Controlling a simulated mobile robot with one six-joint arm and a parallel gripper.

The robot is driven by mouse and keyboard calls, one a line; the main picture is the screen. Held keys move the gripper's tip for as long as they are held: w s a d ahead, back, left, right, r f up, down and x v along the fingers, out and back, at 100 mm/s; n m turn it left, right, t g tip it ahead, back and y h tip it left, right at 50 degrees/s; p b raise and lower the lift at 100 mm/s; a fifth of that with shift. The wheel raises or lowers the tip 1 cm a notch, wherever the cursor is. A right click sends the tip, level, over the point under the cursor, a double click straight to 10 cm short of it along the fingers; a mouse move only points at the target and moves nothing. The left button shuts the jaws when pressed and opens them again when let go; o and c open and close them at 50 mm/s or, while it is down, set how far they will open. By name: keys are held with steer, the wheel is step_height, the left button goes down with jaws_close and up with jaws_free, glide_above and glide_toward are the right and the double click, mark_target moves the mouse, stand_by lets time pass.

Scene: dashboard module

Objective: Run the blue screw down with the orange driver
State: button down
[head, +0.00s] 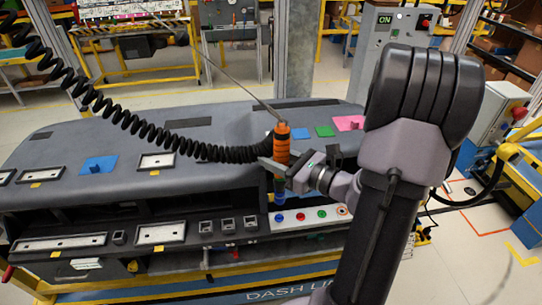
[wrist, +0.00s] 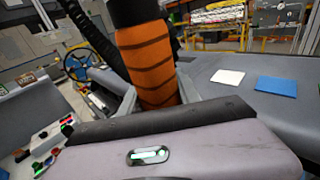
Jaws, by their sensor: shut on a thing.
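The orange driver (head: 282,140) stands upright at the front edge of the dashboard, hung from a thin cable. My gripper (head: 283,168) is shut around its lower body. The driver's narrow blue-and-dark lower end points down, just above the blue screw (head: 279,218) in the head view. The blue screw is at the left of a white strip (head: 311,222). I cannot tell whether the tip touches it.
A red screw (head: 301,217), a green one (head: 322,213) and an orange-ringed one (head: 342,211) sit to its right. A black coiled cord (head: 130,118) runs left from the driver. Blue (head: 98,165), green (head: 325,131) and pink (head: 348,123) pads lie on the dashboard (head: 215,185).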

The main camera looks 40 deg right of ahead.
step_height(320, 180, down, 7)
steer(key=b, duration=0.6)
steer(key=shift+r, duration=0.15)
steer(key=shift+f+b, duration=0.8)
steer(key=shift+b, duration=0.05)
stand_by(1.9)
steer(key=shift+f+b, duration=0.5)
steer(key=shift+b, duration=0.35)
stand_by(2.5)
